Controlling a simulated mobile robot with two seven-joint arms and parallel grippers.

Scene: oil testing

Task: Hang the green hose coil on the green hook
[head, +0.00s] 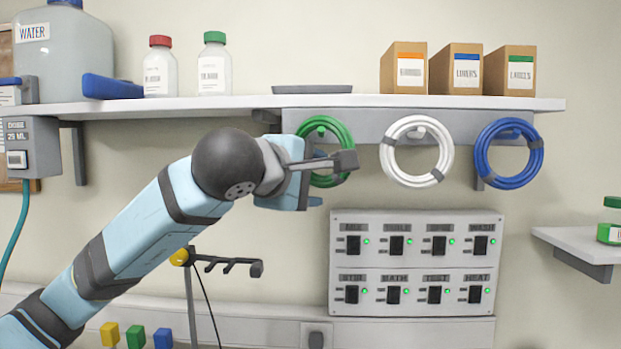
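The green hose coil (345,134) is at the left end of the grey hook rail (375,124) under the shelf. A small green hook (321,130) shows inside the coil's upper part; I cannot tell whether the coil rests on it. My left gripper (346,162) reaches in from the left, and a dark finger crosses in front of the coil's lower right part. The gripper hides the coil's left side. Whether its fingers are shut on the coil cannot be made out. My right gripper is out of view.
A white coil (447,152) and a blue coil (480,152) hang to the right on the same rail. A switch panel (413,262) is below. The shelf (340,101) above holds bottles (213,70), boxes (455,72) and a tray. A black-armed stand (225,262) is below my arm.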

